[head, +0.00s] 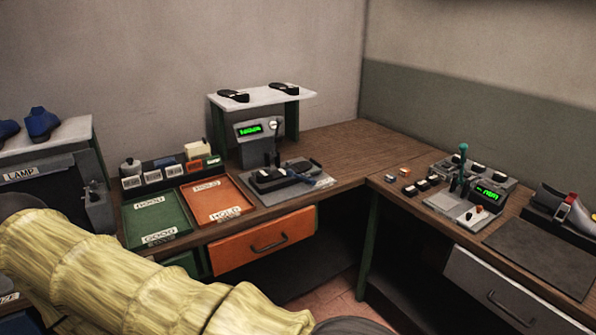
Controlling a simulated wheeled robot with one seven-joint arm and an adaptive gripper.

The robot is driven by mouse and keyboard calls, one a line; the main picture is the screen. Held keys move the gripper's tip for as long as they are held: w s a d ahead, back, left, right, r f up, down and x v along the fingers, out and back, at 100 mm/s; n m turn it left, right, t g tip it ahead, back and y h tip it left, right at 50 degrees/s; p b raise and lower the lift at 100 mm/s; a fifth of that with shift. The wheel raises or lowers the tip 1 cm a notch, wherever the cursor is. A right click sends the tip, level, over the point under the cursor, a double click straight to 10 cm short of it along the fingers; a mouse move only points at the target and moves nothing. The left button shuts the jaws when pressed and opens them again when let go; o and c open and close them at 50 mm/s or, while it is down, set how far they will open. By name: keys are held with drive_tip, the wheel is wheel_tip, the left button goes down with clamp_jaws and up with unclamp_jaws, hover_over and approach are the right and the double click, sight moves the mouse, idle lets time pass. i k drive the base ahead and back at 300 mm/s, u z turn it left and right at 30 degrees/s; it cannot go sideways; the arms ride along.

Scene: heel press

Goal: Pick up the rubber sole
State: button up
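Two dark, flat, sole-like pieces lie on the white shelf top (262,98) above the press: a left one (233,96) and a right one (285,87). I cannot tell for sure which is the rubber sole. More dark pieces (270,179) sit on the grey press base (262,196) below, beside a small blue part (322,182). My arm in its yellow sleeve crosses the lower left foreground. My gripper is out of view.
A green tray (140,222) and an orange-red tray (245,200) sit left of the press. A control panel (488,194) and a shoe fixture (560,210) stand on the right bench. Bare wood (340,150) shows in the corner. Blue shoe forms (42,123) stand far left.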

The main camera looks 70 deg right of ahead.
sight(264, 176)
drive_tip(key=z, duration=0.85)
drive_tip(key=i, duration=0.85)
drive_tip(key=z, duration=0.9)
